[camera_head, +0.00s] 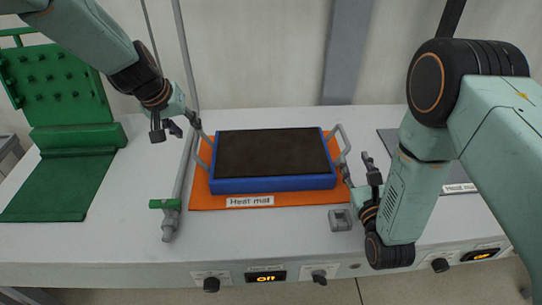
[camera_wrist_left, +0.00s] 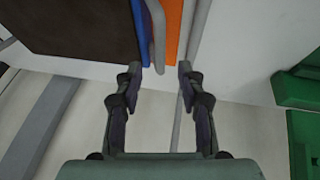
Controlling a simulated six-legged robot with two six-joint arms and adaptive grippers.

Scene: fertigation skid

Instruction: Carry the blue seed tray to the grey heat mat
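The blue seed tray (camera_head: 272,184), filled with dark soil, sits flat on an orange heat mat (camera_head: 215,201) in the head view. It has a grey loop handle at each end. The grey heat mat (camera_head: 388,139) lies to the right, mostly hidden behind my right arm. My left gripper (camera_head: 173,127) is open, just left of the tray's left handle. In the left wrist view its open fingers (camera_wrist_left: 160,72) are empty, with the handle (camera_wrist_left: 157,38) ahead of them. My right gripper (camera_head: 359,172) looks open beside the right handle (camera_head: 341,140), apparently not holding it.
A green stand (camera_head: 60,185) is at the left. A grey pipe with a green valve handle (camera_head: 165,204) runs left of the orange mat. A small grey block (camera_head: 340,219) lies near the front edge. Knobs and displays (camera_head: 265,278) line the bench front.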

